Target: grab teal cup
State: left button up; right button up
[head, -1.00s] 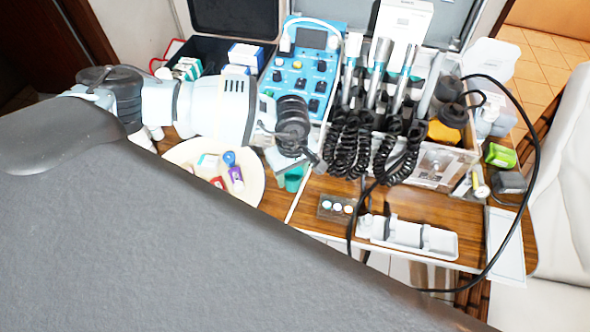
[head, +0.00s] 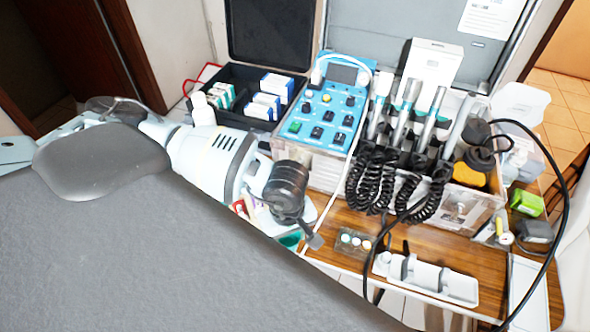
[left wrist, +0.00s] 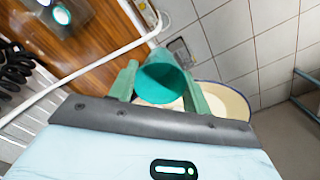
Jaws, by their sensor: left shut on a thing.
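The teal cup (left wrist: 163,82) sits between the two green fingers of my left gripper (left wrist: 160,92) in the left wrist view. The fingers press on opposite sides of it, and its open end shows. In the head view a small part of the teal cup (head: 290,240) shows below the dark wrist part of my left arm, near the table's front left edge. The fingers are mostly hidden there. My right gripper is in neither view.
A blue control panel (head: 335,105), handpieces with coiled black cords (head: 375,175) and a white tray (head: 428,280) are on the right. A black case (head: 240,105) with boxes stands behind my left arm. A pale round dish (left wrist: 232,98) lies beside the cup.

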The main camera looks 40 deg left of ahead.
pick_arm(q)
jog(key=shift+s+r, duration=0.1)
jog(key=shift+s, duration=1.3)
jog(key=shift+s, duration=0.1)
jog(key=shift+d, duration=0.1)
